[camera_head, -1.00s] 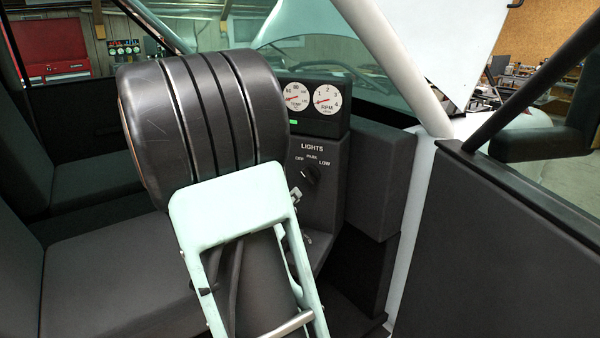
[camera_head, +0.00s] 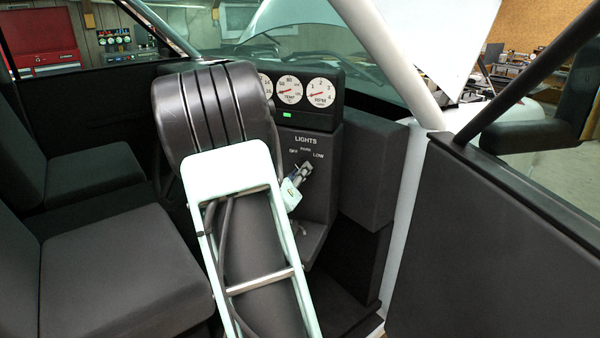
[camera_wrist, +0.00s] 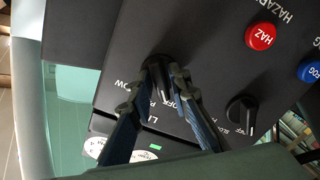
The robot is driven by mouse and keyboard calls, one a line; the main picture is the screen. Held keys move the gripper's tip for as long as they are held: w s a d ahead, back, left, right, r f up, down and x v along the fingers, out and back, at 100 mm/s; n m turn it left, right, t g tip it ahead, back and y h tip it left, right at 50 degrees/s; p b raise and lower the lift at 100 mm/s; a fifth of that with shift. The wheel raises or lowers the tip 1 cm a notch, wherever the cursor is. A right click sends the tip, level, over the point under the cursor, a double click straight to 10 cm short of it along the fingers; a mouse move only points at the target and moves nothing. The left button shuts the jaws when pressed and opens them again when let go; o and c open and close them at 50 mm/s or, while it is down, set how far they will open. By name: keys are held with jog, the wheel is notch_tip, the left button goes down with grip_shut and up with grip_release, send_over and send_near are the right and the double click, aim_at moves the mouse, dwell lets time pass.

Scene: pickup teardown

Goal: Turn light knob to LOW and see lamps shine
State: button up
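The black light knob (camera_wrist: 162,88) is on the dark dash panel (camera_head: 327,182) under the word LIGHTS, with OFF, PARK and LOW around it. In the wrist view, my gripper's (camera_wrist: 164,74) two fingertips are on either side of the knob, very close to it; I cannot tell whether they press on it. In the head view, my gripper (camera_head: 304,170) reaches the panel and covers most of the knob. No vehicle lamps are in view.
A red HAZ button (camera_wrist: 260,36), a blue button (camera_wrist: 309,70) and a second black knob (camera_wrist: 241,112) are near my fingers. Round gauges (camera_head: 320,92) and a green light (camera_head: 287,115) are above the panel. A dark seat (camera_head: 120,250) stands at left, a door (camera_head: 500,260) at right.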

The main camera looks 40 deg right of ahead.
grip_shut()
jog(key=shift+b, duration=0.4)
jog(key=m+b, duration=1.5)
jog(key=b, duration=0.2)
jog(key=shift+m, duration=0.4)
jog(key=shift+r, duration=0.1)
